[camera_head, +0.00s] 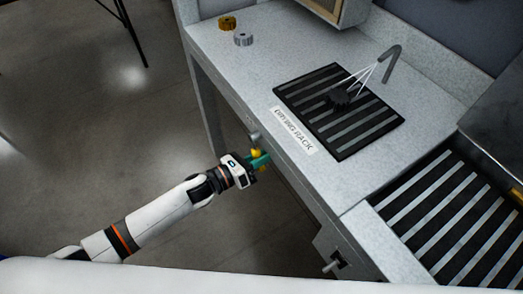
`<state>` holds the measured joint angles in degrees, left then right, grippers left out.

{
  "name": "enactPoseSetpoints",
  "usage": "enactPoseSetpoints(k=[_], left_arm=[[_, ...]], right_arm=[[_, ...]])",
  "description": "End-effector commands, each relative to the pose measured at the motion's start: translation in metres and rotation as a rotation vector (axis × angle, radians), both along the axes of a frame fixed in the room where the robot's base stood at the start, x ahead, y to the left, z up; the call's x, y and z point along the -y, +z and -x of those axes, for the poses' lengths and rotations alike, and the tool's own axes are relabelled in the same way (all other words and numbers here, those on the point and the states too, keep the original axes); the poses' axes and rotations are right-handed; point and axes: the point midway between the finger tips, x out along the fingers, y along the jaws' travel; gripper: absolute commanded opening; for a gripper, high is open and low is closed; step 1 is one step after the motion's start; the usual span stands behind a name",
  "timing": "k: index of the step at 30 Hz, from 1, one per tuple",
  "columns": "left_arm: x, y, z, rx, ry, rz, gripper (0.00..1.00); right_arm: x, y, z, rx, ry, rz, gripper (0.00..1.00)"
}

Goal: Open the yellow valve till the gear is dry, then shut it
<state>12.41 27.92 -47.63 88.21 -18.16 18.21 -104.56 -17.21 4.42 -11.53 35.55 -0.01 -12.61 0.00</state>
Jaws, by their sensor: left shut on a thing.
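The yellow valve (257,153) sits at the front face of the bench, below the drying rack. My left gripper (258,161) is shut on it, with its fingers partly covering the valve. The dark gear (338,97) lies on the black slatted drying rack (370,128). A bent grey nozzle (391,54) stands behind the rack, and white streaks run from its tip down to the gear. Whether the gear's surface is wet or dry cannot be told. My right gripper is not in view.
A gold gear (227,22) and a grey gear (243,39) lie on the bench (262,65) at the back left. Another slatted rack (455,220) is at the right. A label reading DRYING RACK (294,130) lies along the front edge. The floor at left is mostly clear.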

Motion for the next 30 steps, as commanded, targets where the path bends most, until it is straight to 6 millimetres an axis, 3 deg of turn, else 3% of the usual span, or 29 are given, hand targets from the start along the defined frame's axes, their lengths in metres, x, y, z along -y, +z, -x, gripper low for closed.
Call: enactPoseSetpoints(k=[11, 27, 28, 30], left_arm=[[0.0043, 0.0065, 0.0068, -0.14, 0.002, 0.1, 0.0], [0.005, 0.0068, 0.0078, -0.162, 0.002, 0.116, 0.0], [0.005, 0.0068, 0.0078, -0.162, 0.002, 0.116, 0.26], [0.0052, 0.0068, 0.0078, -0.161, 0.002, 0.116, 0.38]], right_arm=[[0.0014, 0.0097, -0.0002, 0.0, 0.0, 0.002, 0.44], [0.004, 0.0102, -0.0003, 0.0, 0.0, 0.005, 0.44], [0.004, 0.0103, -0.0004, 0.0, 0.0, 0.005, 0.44], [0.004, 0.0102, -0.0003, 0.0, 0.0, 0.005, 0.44]])
